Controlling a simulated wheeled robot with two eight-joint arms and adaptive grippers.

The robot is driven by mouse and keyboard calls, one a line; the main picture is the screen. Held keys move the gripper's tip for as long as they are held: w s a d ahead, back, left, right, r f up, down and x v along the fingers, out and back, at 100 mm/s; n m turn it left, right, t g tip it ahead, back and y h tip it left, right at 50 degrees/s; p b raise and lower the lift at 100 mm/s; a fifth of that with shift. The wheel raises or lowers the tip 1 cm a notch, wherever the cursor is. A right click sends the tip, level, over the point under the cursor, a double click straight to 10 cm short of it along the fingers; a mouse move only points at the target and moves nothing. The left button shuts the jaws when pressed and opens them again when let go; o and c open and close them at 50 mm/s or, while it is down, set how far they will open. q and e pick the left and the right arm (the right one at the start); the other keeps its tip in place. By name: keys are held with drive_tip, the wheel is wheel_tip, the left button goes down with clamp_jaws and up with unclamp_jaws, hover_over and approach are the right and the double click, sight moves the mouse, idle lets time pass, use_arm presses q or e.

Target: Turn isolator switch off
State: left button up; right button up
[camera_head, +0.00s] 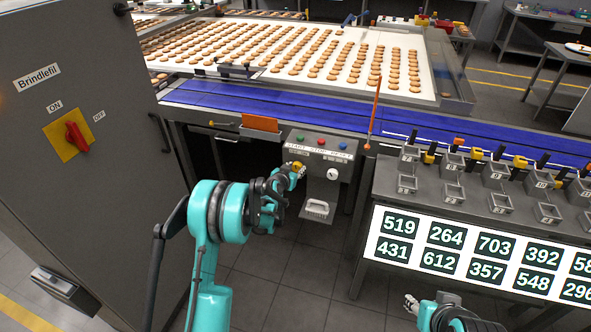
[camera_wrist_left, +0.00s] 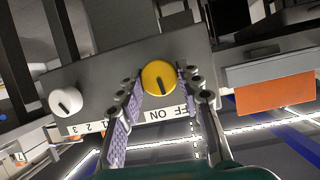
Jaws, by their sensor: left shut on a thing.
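The red rotary handle (camera_head: 76,137) sits on a yellow plate (camera_head: 64,149) on the grey cabinet at the left of the head view. ON and OFF labels are above it, and its upper end leans toward ON. No gripper is near it. My left gripper (camera_head: 288,174) is at the control panel, shut on a yellow knob (camera_wrist_left: 159,77) with a dark line. Its fingers stand on both sides of the knob, above an ON label and a partly hidden OFF label. My right gripper (camera_head: 411,303) is low in the head view, its opening unclear.
The panel (camera_head: 322,147) has green, red and blue buttons and a white knob (camera_head: 333,174). A biscuit tray table and blue belt (camera_head: 300,106) lie behind. A bench with numbered bins (camera_head: 408,183) and a number board (camera_head: 447,238) stands right. The tiled floor between is open.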

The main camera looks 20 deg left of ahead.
use_arm(q)
drive_tip(key=n+h, duration=0.2)
drive_tip(key=n, duration=0.1)
drive_tip(key=shift+a, duration=0.2)
drive_tip(key=n+h, duration=0.2)
drive_tip(key=n, duration=0.1)
drive_tip(key=shift+f+t, duration=0.15)
drive_tip(key=shift+t, duration=0.25)
drive_tip(key=n+h, duration=0.1)
drive_tip(key=n, duration=0.2)
drive_tip(key=shift+a+f+n+t, duration=0.1)
drive_tip(key=shift+f+n+t, duration=0.05)
drive_tip(key=shift+n+t, duration=0.25)
drive_tip(key=shift+n+t+h, duration=0.5)
drive_tip(key=shift+n+h, duration=0.1)
drive_tip(key=shift+n, duration=0.8)
drive_tip(key=o, duration=1.2)
drive_tip(key=shift+c, duration=0.2)
drive_tip(key=v, duration=1.2)
drive_tip(key=shift+f, duration=0.25)
